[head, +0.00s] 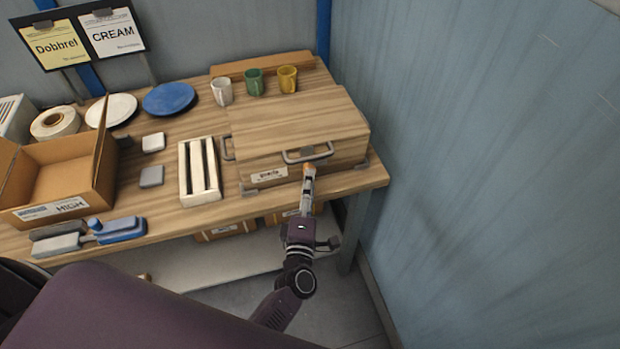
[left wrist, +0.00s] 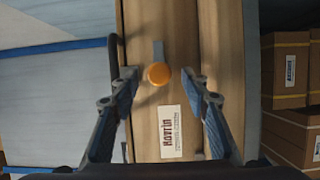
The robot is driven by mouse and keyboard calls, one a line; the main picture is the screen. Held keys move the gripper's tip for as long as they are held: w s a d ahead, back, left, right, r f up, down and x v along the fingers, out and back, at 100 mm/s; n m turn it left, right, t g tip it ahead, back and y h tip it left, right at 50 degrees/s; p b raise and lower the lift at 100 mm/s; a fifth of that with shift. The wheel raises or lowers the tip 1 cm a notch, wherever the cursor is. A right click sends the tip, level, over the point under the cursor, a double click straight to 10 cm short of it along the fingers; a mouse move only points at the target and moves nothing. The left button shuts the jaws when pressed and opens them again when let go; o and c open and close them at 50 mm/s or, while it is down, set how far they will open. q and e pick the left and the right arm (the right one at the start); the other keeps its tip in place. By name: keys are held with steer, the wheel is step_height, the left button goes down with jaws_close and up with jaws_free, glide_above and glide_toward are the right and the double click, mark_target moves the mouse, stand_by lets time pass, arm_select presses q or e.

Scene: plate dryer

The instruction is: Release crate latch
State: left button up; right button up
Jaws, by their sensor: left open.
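The wooden crate (head: 350,152) stands at the right end of the table with its lid down, and a grey handle (head: 307,153) on its front. Its latch shows as an orange round knob (left wrist: 158,74) on a grey strip in the left wrist view, and as a small orange spot (head: 309,167) in the head view. My left gripper (head: 309,178) is in front of the crate at the latch. In the left wrist view its open fingers (left wrist: 160,78) stand either side of the knob, with gaps on both sides. My right gripper is not in view.
A white slotted rack (head: 183,175) stands left of the crate. Three cups, white (head: 222,92), green (head: 254,82) and yellow (head: 288,79), stand behind it. An open cardboard box (head: 88,190) and two plates are farther left. A blue-grey wall (head: 470,170) is at the right.

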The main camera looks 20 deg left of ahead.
arm_select(q)
steer(key=v, duration=0.9)
steer(key=shift+s, duration=0.25)
steer(key=s+d+f+m+g+h+b, duration=0.1)
steer(key=s+f+m+g+h, duration=0.25)
steer(key=f, duration=0.75)
steer(key=s+d+f+m+g+h+b, duration=0.15)
steer(key=s+f+m, duration=0.4)
steer(key=f, duration=0.55)
steer(key=s+d+f+m+g+h+b, duration=0.1)
steer(key=s+f+m+g+b, duration=0.25)
steer(key=f, duration=0.75)
steer(key=s+a+f+m+g+y, duration=0.1)
steer(key=s+a+f+m+g, duration=0.3)
steer(key=s+f, duration=0.5)
steer(key=s+a+f+m+g+y+b, duration=0.1)
steer(key=s+a+f+m+g, duration=0.3)
steer(key=s, duration=1.2)
steer(key=a+f+m, duration=0.2)
steer(key=a+f, duration=0.2)
steer(key=f, duration=0.1)
steer(key=shift+s+a, duration=0.2)
steer(key=shift+s, duration=0.05)
